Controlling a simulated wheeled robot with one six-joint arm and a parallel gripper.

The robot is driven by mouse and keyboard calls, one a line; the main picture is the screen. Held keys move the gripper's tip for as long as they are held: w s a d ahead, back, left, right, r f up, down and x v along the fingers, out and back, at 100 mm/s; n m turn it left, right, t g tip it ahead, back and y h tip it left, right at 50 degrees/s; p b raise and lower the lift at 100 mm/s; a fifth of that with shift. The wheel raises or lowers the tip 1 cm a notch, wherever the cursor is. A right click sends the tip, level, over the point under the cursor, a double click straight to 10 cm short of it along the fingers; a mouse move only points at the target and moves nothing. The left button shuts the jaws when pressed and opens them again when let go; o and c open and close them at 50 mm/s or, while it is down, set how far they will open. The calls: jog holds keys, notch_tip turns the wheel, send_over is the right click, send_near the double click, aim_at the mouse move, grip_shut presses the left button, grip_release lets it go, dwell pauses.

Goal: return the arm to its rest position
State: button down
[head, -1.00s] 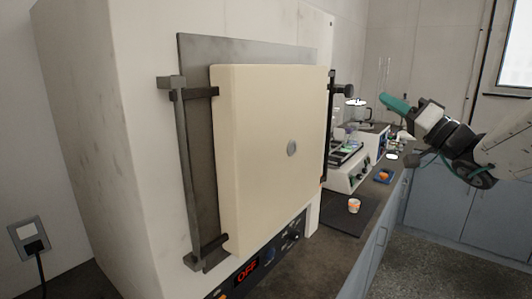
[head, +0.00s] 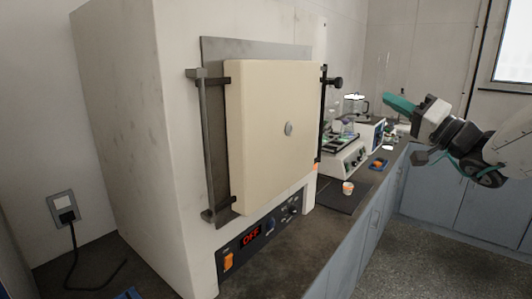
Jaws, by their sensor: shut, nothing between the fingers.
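My gripper (head: 397,104) shows at the right of the head view, at the end of my arm (head: 455,135), which reaches in from the right edge. Its teal fingers point left and look closed together, with nothing held. The gripper is in the air, to the right of the large furnace and in front of the far end of the bench. It appears clear of everything around it.
A large furnace with a closed cream door (head: 270,140) fills the left; its display (head: 250,237) reads OFF. Open floor (head: 410,262) lies at the right.

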jog(key=s+a+f+m+g+h, duration=0.1)
jog(key=s+a+f+g+h, duration=0.1)
jog(key=s+a+f+g, duration=0.45)
jog(key=s+a+f+g+h, duration=0.2)
jog(key=s+a+f+g, duration=0.1)
jog(key=s+f+g, duration=0.65)
jog(key=s+d+f+h, duration=0.2)
jog(key=s+d+h, duration=0.2)
jog(key=s, duration=0.3)
jog(key=s+d+f+n+h, duration=0.1)
jog(key=s+d+f+h, duration=0.2)
jog(key=s+h, duration=0.3)
jog(key=shift+s+d+f, duration=0.2)
jog(key=shift+s+d, duration=0.35)
jog(key=shift+s, duration=0.7)
